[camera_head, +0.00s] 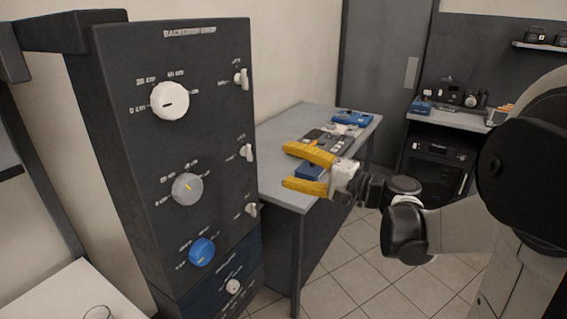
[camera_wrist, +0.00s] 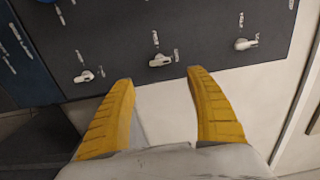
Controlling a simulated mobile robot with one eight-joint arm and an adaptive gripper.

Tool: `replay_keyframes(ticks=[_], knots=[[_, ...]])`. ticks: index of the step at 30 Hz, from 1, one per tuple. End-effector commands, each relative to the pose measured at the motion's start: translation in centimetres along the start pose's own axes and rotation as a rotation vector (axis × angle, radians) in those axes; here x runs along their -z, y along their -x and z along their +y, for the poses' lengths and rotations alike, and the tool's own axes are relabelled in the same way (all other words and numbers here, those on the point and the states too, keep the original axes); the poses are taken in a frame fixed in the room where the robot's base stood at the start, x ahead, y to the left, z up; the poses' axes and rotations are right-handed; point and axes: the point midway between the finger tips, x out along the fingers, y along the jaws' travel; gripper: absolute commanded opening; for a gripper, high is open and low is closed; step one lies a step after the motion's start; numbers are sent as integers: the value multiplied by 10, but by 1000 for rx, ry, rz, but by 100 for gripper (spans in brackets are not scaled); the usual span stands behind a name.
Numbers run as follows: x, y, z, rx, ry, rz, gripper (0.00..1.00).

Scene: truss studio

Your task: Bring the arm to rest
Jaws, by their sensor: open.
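My gripper (camera_head: 306,170) has yellow fingers and is open and empty. In the head view it is held in the air to the right of the dark panel cabinet (camera_head: 130,150), in front of a grey table. In the wrist view the two fingers (camera_wrist: 161,80) are spread apart, with the panel's row of small white switches beyond their tips. No finger clearly touches a switch; the exact distance cannot be told. My arm reaches in from the right and is bent.
The cabinet carries a white knob (camera_head: 170,101), a grey knob (camera_head: 187,188), a blue knob (camera_head: 202,252) and several white switches. The grey table (camera_head: 285,190) behind my gripper holds blue and dark devices. A dark rack (camera_head: 437,160) stands at the right back. Tiled floor is open between.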

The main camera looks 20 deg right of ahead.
Motion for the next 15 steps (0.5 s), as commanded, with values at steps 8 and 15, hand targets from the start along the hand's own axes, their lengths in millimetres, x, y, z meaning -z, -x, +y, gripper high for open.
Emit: replay_keyframes(ticks=[8,15], knots=[[-12,-5,5,-44,18,-11,65],[-110,-6,64,-461,264,-110,65]])
